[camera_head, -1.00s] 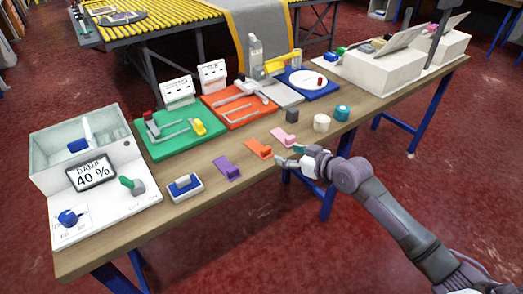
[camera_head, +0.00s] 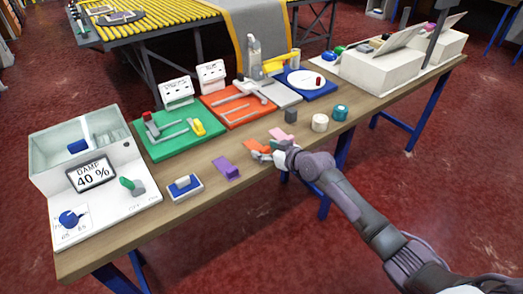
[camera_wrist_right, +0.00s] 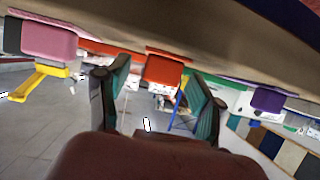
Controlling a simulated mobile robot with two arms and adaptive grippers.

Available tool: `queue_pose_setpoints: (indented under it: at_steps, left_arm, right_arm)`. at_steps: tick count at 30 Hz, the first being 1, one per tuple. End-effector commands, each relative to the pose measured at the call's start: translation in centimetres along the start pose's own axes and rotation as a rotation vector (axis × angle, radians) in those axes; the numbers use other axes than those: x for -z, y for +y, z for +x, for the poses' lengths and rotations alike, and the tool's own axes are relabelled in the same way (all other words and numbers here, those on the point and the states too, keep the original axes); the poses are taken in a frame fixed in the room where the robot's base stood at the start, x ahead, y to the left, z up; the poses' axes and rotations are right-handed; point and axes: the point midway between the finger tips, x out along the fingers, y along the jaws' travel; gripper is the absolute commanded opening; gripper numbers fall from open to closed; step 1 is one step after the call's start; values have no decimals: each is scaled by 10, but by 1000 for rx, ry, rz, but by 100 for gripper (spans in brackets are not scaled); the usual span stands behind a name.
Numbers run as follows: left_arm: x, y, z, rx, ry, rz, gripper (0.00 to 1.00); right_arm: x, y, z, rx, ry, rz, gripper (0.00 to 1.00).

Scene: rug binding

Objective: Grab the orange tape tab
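The orange tape tab (camera_head: 254,145) lies near the front edge of the workbench, partly hidden by my right gripper (camera_head: 267,151). In the right wrist view, the orange tab (camera_wrist_right: 165,69) appears between my two spread fingers, with space visible on both sides. The right gripper is open and does not visibly hold it. A pink tab (camera_head: 279,134) lies to its right, and a purple tab (camera_head: 227,169) to its left. In the wrist view the pink tab (camera_wrist_right: 48,42) and purple tab (camera_wrist_right: 267,99) flank the fingers. My left gripper is not in view.
A dark grey cube (camera_head: 291,115), a white roll (camera_head: 320,122) and a teal roll (camera_head: 341,113) stand to the right. Green (camera_head: 165,150) and orange (camera_head: 225,117) tool boards lie behind. A blue-and-white block (camera_head: 185,187) sits left of the purple tab.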

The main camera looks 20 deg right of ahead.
Motion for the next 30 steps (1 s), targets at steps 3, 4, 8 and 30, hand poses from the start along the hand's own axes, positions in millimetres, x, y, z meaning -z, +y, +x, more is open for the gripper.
queue_pose_setpoints:
  at_steps: [3, 4, 8, 30]
  left_arm:
    - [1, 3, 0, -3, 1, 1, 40]
    - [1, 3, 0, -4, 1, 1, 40]
    - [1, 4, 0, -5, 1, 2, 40]
    - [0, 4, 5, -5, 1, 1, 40]
  right_arm:
    - [0, 0, 0, 0, 0, 0, 48]
    - [0, 0, 0, 0, 0, 0, 43]
    - [0, 0, 0, 0, 0, 1, 22]
    - [40, 10, -23, -6, 2, -4, 9]
